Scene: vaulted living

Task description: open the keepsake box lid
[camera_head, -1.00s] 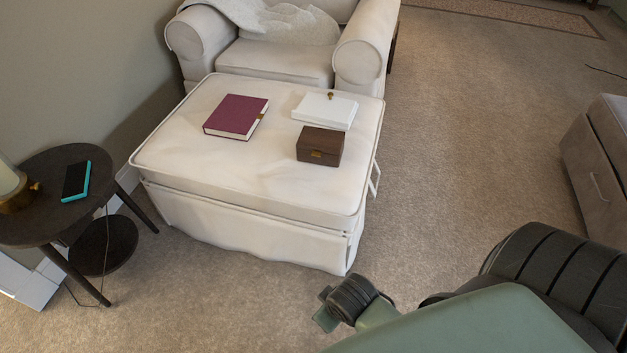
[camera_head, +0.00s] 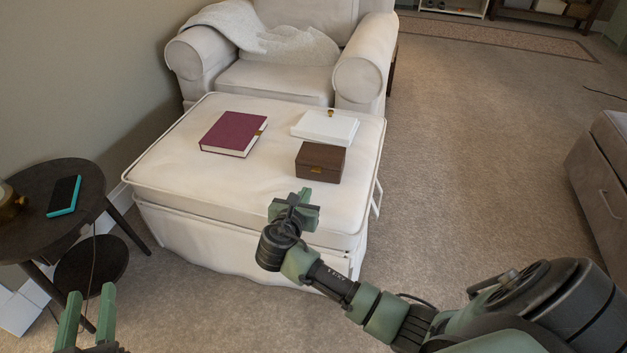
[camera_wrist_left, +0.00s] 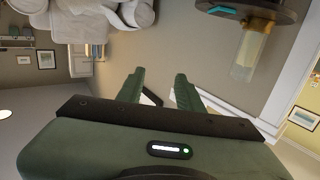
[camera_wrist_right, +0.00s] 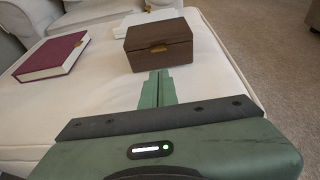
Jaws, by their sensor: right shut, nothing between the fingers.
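The keepsake box (camera_head: 320,162) is a small dark brown wooden box with a brass clasp on its front. It sits on the cream ottoman (camera_head: 190,190) with its lid closed. It also shows in the right wrist view (camera_wrist_right: 159,45). My right gripper (camera_head: 303,196) is shut and empty, just in front of the box and apart from it. In the right wrist view its joined fingers (camera_wrist_right: 157,76) point at the box's front face. My left gripper (camera_head: 88,302) is open and empty at the lower left, away from the ottoman.
A maroon book (camera_head: 234,133) lies left of the box. A white box (camera_head: 325,128) with a brass knob stands behind it. An armchair (camera_head: 275,80) is behind the ottoman. A round side table (camera_head: 85,182) with a phone (camera_head: 64,196) is at left.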

